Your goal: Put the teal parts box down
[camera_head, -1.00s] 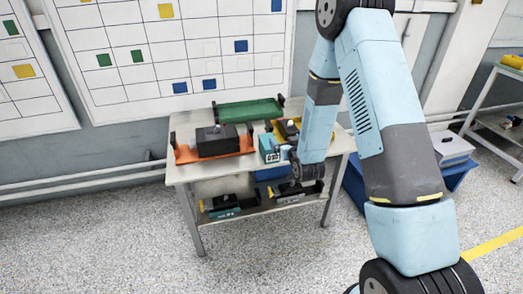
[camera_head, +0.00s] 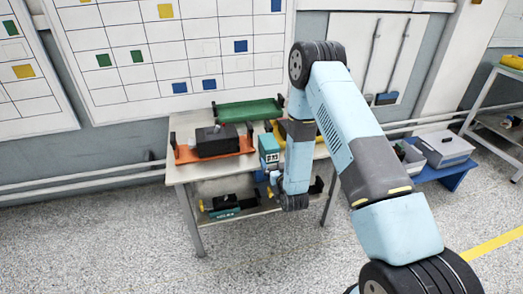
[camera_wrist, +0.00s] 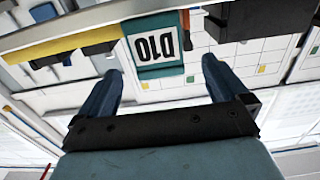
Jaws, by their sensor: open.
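The teal parts box (camera_head: 269,148) stands at the front edge of the table top (camera_head: 180,174), between the orange tray and the yellow-edged one. In the wrist view the teal parts box (camera_wrist: 160,66) shows its white D10 label upside down, beyond the fingertips. My gripper (camera_head: 274,178) is in front of the table edge and just below the box, partly hidden by my arm. In the wrist view my gripper (camera_wrist: 158,76) has its two blue fingers spread wide, with nothing between them and a gap to the box.
A dark box (camera_head: 217,141) sits in the orange tray (camera_head: 184,154). A green tray (camera_head: 248,109) lies behind. The lower shelf (camera_head: 250,207) holds dark bins. A blue stand (camera_head: 455,175) with a grey box (camera_head: 444,148) is to the right. Open floor lies in front.

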